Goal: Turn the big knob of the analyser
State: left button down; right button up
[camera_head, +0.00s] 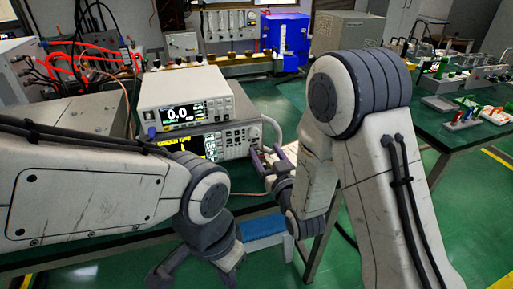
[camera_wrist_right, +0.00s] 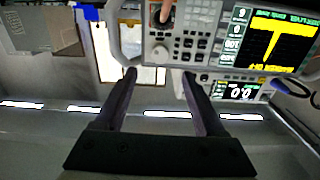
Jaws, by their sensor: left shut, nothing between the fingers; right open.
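The analyser (camera_head: 222,143) is the lower instrument of a stack on the bench, with a yellow and black screen on its left. Its big round knob (camera_head: 255,133) is at the right of the front panel. In the head view this gripper (camera_head: 265,162) is right in front of the panel. My left gripper (camera_head: 168,272) is shut and empty, low in front of the bench.
A white instrument (camera_head: 185,100) reading 0.0 sits on the analyser. A blue box (camera_head: 287,35) and a row of fittings stand behind. Red cables are at the left. A second bench (camera_head: 460,125) with small parts is at the right.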

aim_at(255, 133)
jog(key=shift+w+f+b, duration=0.1)
jog(key=shift+f+b, duration=0.15)
jog(key=shift+b, duration=0.35)
jog(key=x, duration=0.2)
jog(key=p+x, duration=0.1)
jog(key=x, duration=0.4)
jog(key=shift+r+p, duration=0.25)
jog(key=shift+p, duration=0.1)
jog(key=shift+w+a, duration=0.15)
jog(key=shift+w, duration=0.2)
pick_arm(q)
jog(key=shift+f, duration=0.35)
pick_arm(e)
grip_shut()
